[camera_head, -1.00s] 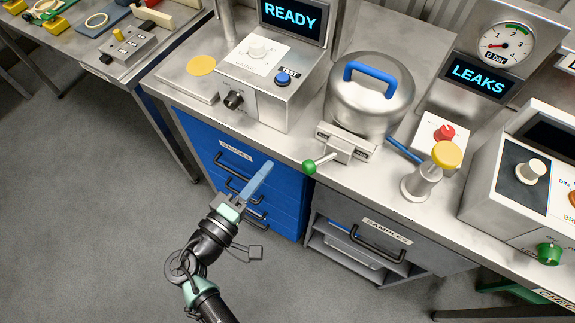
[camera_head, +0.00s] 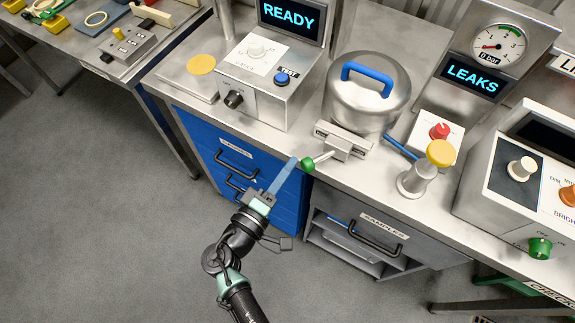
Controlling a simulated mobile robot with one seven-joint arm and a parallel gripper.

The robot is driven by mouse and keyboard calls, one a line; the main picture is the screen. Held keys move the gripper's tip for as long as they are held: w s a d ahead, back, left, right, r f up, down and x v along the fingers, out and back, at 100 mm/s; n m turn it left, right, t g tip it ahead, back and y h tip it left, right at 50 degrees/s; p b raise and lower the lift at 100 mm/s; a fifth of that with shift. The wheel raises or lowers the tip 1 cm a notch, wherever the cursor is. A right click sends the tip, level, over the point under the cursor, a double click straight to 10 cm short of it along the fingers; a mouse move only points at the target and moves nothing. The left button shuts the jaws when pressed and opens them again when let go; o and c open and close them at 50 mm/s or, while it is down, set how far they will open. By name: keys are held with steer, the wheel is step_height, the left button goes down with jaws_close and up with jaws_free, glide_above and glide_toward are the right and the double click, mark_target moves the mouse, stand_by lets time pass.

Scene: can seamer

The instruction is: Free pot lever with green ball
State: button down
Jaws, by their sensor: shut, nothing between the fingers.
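The lever's green ball (camera_head: 307,164) sits at the end of a short metal rod at the table's front edge. The rod runs to a metal block (camera_head: 343,141) in front of the steel pot (camera_head: 366,95) with a blue handle. My gripper (camera_head: 292,163) is shut and empty, its blue fingers pointing up and right. Its fingertips lie just left of the green ball in the picture; I cannot tell whether they touch it.
A yellow-topped post (camera_head: 440,153) and a red knob (camera_head: 439,131) stand right of the pot. A READY unit (camera_head: 257,90) is to the left. Blue drawers (camera_head: 190,130) and a grey SAMPLES drawer (camera_head: 365,228) lie below the edge. The floor at left is clear.

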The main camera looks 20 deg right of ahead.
steer(key=shift+s+d+n+t, duration=0.1)
steer(key=shift+s+n+t, duration=0.2)
steer(key=shift+s+t, duration=0.1)
steer(key=shift+s+n+t+y, duration=0.4)
steer(key=shift+y, duration=0.2)
